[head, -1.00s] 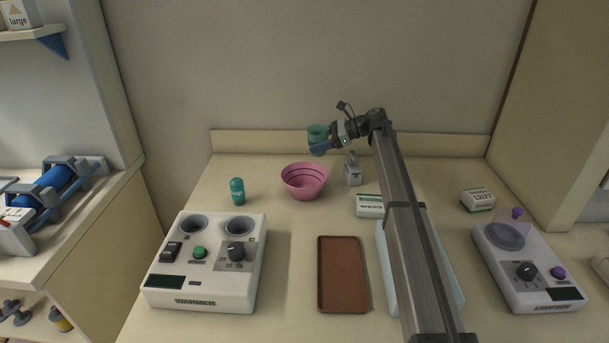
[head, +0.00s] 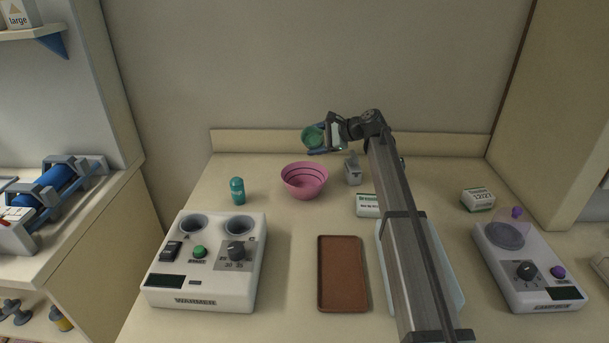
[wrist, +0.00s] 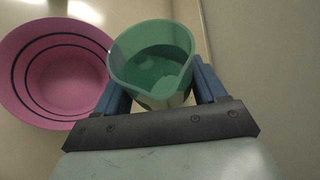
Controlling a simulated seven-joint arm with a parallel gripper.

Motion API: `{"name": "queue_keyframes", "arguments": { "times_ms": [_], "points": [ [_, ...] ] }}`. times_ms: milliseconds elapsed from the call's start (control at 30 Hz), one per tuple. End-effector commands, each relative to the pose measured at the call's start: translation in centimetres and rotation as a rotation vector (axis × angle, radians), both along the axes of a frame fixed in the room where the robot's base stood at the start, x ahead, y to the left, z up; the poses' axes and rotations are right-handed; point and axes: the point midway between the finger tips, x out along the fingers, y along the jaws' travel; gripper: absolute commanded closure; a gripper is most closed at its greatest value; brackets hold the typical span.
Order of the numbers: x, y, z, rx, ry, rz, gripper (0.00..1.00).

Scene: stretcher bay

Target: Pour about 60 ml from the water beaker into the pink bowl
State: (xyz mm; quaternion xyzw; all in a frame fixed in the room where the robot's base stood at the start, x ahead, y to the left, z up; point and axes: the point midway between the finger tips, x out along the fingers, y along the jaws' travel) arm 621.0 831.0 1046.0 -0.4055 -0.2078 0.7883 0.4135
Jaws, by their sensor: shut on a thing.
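The water beaker (head: 312,137) is green and is held in my gripper (head: 320,139), above and behind the pink bowl (head: 305,182). It is tilted, with its mouth turned toward the head camera. In the wrist view the beaker (wrist: 152,50) sits between the blue fingers of my gripper (wrist: 160,88), with green-tinted liquid inside. The pink bowl (wrist: 62,75), with dark rings, lies to the left of the beaker in that view. The part of the bowl that shows looks empty. No stream of water is visible.
A teal bottle (head: 237,190) stands left of the bowl, and a grey dispenser-like item (head: 353,170) stands close on its right. A white warmer (head: 205,262), a brown tray (head: 342,275), a light blue tray (head: 447,268) and a white device (head: 528,270) are nearer the front.

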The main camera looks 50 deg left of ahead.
Motion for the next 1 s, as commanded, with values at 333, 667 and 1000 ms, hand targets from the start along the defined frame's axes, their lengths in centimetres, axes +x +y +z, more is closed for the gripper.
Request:
{"name": "queue_keyframes", "arguments": {
  "times_ms": [333,667,1000],
  "points": [
    [-0.05,-0.02,-0.52,0.057,-0.113,0.0,0.64],
    [-0.03,0.01,-0.48,0.082,-0.163,0.001,0.64],
    [-0.09,-0.03,-0.1,0.112,-0.221,0.0,0.64]
  ]
}}
